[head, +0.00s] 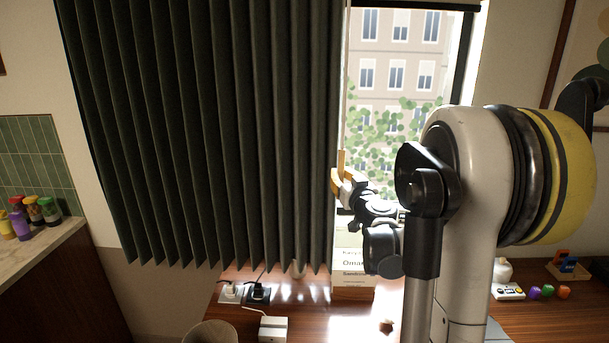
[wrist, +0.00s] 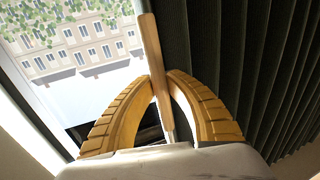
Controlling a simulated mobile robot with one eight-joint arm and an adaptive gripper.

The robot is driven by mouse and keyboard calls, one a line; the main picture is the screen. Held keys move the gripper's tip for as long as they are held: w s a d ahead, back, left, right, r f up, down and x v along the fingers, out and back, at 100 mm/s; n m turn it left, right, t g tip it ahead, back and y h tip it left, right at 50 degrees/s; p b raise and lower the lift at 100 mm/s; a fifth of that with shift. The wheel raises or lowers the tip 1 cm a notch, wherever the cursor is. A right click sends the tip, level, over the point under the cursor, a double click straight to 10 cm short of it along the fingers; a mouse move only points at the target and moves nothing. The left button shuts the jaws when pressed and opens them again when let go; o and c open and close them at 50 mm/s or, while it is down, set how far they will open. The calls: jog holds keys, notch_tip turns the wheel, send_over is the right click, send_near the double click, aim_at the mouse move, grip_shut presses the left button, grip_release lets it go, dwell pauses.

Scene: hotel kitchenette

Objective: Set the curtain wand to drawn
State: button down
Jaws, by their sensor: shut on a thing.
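The curtain wand (wrist: 153,60) is a slim wooden stick between the two ribbed yellow fingers of my gripper (wrist: 163,85) in the wrist view. The fingers are closed on it. In the head view my gripper (head: 339,177) is at the right edge of the dark green curtain (head: 210,120), where the wand (head: 341,160) shows as a short light-wood piece. The curtain hangs over the left part of the window (head: 395,60), and the right part is uncovered. The curtain's folds also show close beside the wand in the wrist view (wrist: 240,60).
A wooden desk (head: 310,315) runs below the window with outlets (head: 245,292), a white box (head: 273,328) and books (head: 352,270) on it. A counter at left holds several spice jars (head: 32,211). My arm covers part of the window's right side.

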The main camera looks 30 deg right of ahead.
jog(key=s+d, duration=1.2)
jog(key=d, duration=0.5)
jog(key=s+d, duration=1.3)
jog(key=d, duration=0.4)
jog(key=shift+d, duration=0.25)
jog(key=c, duration=1.8)
grip_release()
jog(key=o, duration=0.4)
jog(key=shift+s+d, duration=0.15)
jog(key=shift+s, duration=0.05)
jog(key=shift+o, duration=0.2)
jog(key=shift+w, duration=0.1)
jog(key=v, duration=1.2)
